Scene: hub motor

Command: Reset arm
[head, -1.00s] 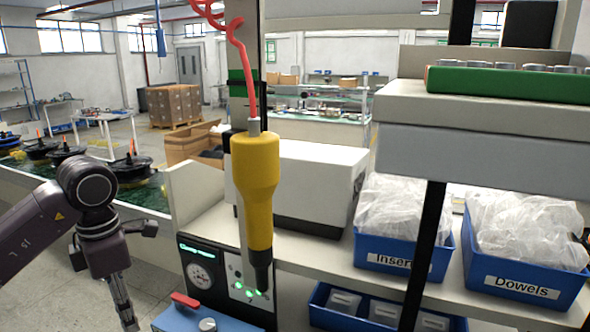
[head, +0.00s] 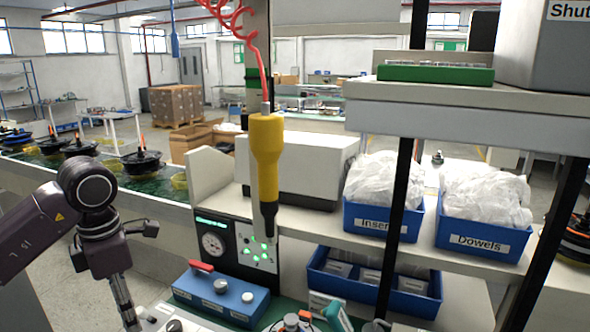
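My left arm comes in from the left edge in the head view, with its wrist bent downward. The fingers of my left gripper are not clearly visible; only a thin dark link shows going down to the bottom edge. My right arm and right gripper are not seen clearly in this view. A yellow hanging screwdriver (head: 266,160) on a red coiled cord hangs in front of the workbench, apart from my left arm.
A blue box with a red handle (head: 220,292) stands on the bench by a clamp gauge panel (head: 233,243). Blue bins marked Inserts (head: 384,222) and Dowels (head: 480,239) sit on the shelf. A conveyor (head: 150,198) with black hub motors (head: 142,161) runs at the left.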

